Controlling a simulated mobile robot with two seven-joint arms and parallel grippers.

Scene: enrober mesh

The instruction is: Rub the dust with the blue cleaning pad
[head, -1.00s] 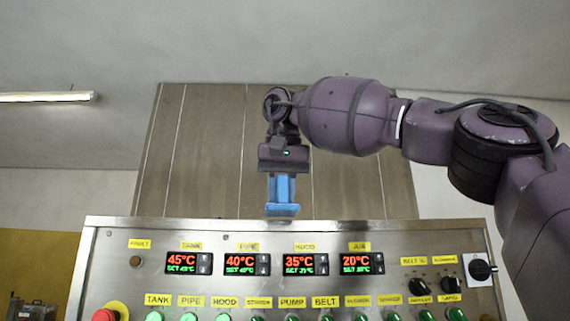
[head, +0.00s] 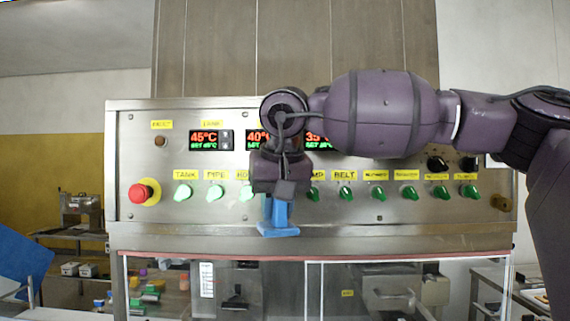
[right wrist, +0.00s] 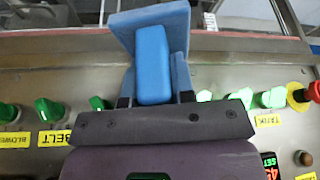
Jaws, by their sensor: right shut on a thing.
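The blue cleaning pad (head: 278,226) is held in my right gripper (head: 279,198), pad face down, in front of the lower part of the control panel (head: 390,215). In the right wrist view the pad's block handle (right wrist: 153,65) sits between the two fingers of my right gripper (right wrist: 155,98), which are shut on it. The flat pad plate is at the far end of the handle. I cannot make out the dust in either view. Whether the pad touches the panel I cannot tell. My left gripper is not in view.
The panel carries a red stop button (head: 145,192), several green knobs and temperature displays (head: 210,140). Below it is a glazed opening with a red top edge. A shelf cart (head: 82,215) stands at the left, and a side table (head: 500,285) at the lower right.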

